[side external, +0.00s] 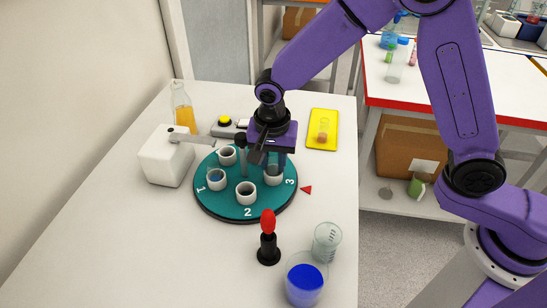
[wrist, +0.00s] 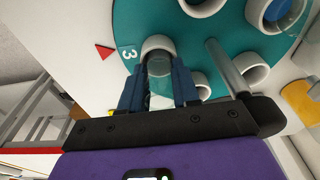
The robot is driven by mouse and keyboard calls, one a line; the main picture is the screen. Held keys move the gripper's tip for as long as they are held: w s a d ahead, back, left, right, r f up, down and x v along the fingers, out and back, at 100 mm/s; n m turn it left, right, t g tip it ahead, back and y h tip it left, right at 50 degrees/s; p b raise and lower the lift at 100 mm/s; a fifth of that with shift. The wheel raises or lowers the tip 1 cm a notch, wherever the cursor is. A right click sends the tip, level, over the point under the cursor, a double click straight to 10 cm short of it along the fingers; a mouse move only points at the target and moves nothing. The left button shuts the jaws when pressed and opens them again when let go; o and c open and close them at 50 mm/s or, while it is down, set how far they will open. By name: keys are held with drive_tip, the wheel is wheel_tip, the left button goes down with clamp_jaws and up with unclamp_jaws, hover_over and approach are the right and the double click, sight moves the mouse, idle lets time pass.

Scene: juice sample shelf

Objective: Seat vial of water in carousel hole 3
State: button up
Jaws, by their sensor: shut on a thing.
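The teal carousel (side external: 228,204) carries white cup-like holes, with 1, 2 and 3 marked on its rim. My gripper (side external: 268,158) is over hole 3 (side external: 272,181) on the carousel's right side. In the wrist view its two dark fingers (wrist: 158,90) are shut on a clear vial (wrist: 159,68), seen between them. The vial (side external: 276,161) looks upright, and its lower end overlaps the mouth of hole 3 (wrist: 157,43). How deep it sits is hidden. Hole 1 (side external: 214,179) has something blue inside; hole 2 (side external: 246,193) looks empty.
A post (side external: 243,160) rises at the carousel's middle. A white box with an arm (side external: 166,160) stands left, an orange-filled flask (side external: 184,115) behind. A yellow tray (side external: 322,130) lies behind right. A red-topped black stand (side external: 268,245), blue-filled beaker (side external: 305,282) and clear beaker (side external: 327,242) stand in front.

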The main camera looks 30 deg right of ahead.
drive_tip(key=shift+r, duration=0.1)
drive_tip(key=shift+r, duration=0.85)
drive_tip(key=shift+f, duration=0.85)
idle(1.0)
drive_tip(key=shift+r, duration=0.85)
drive_tip(key=o, duration=1.1)
drive_tip(key=shift+r, duration=0.1)
